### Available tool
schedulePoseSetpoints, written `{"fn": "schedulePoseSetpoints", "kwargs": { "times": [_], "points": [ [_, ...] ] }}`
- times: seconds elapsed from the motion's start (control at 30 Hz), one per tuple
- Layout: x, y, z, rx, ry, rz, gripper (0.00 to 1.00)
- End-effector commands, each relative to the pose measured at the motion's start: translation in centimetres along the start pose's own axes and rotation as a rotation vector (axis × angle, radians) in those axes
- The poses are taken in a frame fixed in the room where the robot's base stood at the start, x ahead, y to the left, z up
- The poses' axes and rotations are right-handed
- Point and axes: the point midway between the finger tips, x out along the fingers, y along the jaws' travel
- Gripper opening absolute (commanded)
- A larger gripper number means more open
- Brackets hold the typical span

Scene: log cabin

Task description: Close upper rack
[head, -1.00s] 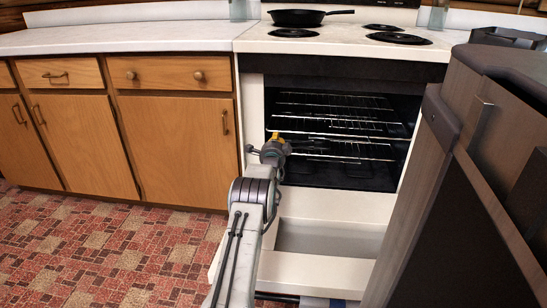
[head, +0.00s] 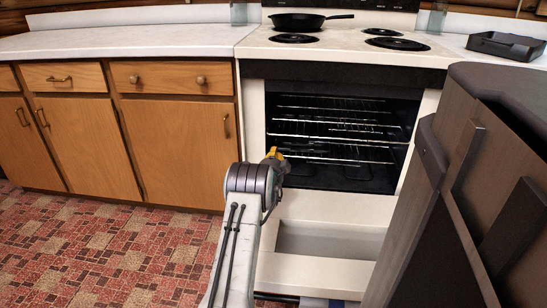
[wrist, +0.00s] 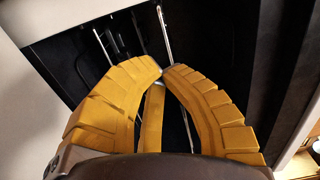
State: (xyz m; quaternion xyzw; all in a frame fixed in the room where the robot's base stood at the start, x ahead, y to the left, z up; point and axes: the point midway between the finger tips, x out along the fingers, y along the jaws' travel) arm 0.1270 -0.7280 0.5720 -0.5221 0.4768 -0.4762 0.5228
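The oven (head: 255,130) stands open below the stovetop, with wire racks in its dark cavity. The upper rack (head: 340,123) lies level across the cavity; how far it is slid out is hard to tell. A lower rack (head: 345,158) is beneath it. My gripper (head: 276,154) is at the left edge of the oven opening, at about the lower rack's height in the picture. In the wrist view my gripper (wrist: 162,70) has its yellow fingers curved together with the tips nearly meeting. Thin rack wires (wrist: 165,40) show beyond the tips. Nothing is clearly held.
A white drawer (head: 315,275) below the oven is pulled out. A dark brown unit with handles (head: 465,155) crowds the right side. Wooden cabinets (head: 170,145) line the left. A black pan (head: 300,20) sits on the stove. The tiled floor (head: 100,250) at left is clear.

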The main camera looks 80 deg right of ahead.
Motion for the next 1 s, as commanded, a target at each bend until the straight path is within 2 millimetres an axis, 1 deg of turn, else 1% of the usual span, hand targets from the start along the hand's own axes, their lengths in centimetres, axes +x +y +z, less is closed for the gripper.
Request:
{"fn": "schedulePoseSetpoints", "kwargs": {
  "times": [0.1, 0.3, 0.37, 0.4, 0.43, 0.57, 0.63, 0.77, 1.0],
  "points": [
    [-1.2, -0.1, 0.0, 0.0, 0.0, 0.002, 0.0],
    [-2.5, -0.1, 0.0, 0.0, 0.0, 0.0, 0.0],
    [-2.8, -0.1, 0.0, 0.0, -0.001, 0.0, 0.0],
    [-2.9, -0.1, 0.0, 0.0, -0.001, 0.0, 0.03],
    [-3.0, -0.1, 0.0, 0.0, -0.001, 0.0, 0.0],
    [-3.3, 0.0, 0.1, 0.0, -0.001, 0.0, 0.0],
    [-3.3, -0.1, 0.4, 0.0, -0.005, 0.0, 0.0],
    [-3.4, -0.4, 2.3, 0.0, -0.033, -0.002, 0.0],
    [-3.6, -2.6, 7.7, 0.001, -0.11, -0.025, 0.0]
  ]
}}
